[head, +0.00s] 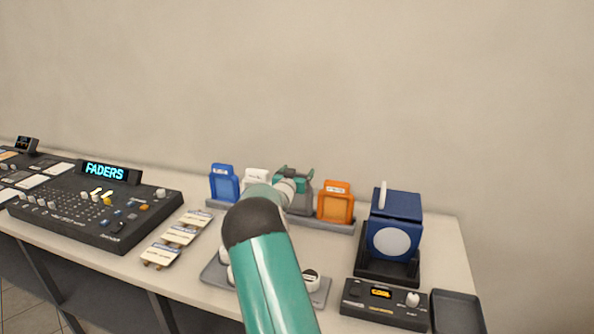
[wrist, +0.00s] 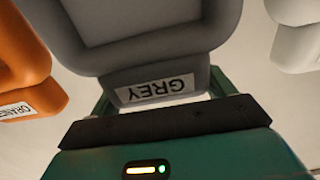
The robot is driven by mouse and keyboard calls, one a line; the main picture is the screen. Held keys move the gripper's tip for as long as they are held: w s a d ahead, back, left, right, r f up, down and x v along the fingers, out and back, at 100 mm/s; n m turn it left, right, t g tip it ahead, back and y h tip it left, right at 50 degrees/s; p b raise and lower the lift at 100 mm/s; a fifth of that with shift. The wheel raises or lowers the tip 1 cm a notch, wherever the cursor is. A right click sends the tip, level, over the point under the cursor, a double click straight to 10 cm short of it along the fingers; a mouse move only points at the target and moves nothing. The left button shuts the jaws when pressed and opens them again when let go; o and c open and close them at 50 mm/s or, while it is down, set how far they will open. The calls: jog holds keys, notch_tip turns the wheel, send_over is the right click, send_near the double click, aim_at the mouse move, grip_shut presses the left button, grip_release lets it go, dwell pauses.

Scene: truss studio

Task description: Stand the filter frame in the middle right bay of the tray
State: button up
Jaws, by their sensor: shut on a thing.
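The grey filter frame (wrist: 158,60) fills the top middle of the wrist view, its GREY label upside down. My green gripper (head: 297,180) is shut on its labelled end, with a finger on each side. In the head view, the grey frame shows only in part behind my arm, between the white frame (head: 256,176) and the orange frame (head: 336,202). This puts it over the middle right part of the grey tray (head: 335,226). My arm hides its lower end, so I cannot tell whether it rests in the bay.
A blue frame (head: 224,183) stands at the tray's left end. A lower tray (head: 213,274) with white-topped pieces lies in front, partly behind my arm. A blue box-shaped lamp (head: 395,225) stands to the right. A mixing console (head: 95,212) and cards (head: 178,237) are left.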

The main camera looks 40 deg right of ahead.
jog(key=shift+f, duration=0.15)
jog(key=o, duration=1.4)
jog(key=shift+f, duration=0.1)
jog(key=v, duration=1.3)
jog(key=shift+s+a, duration=0.25)
jog(key=shift+a, duration=0.05)
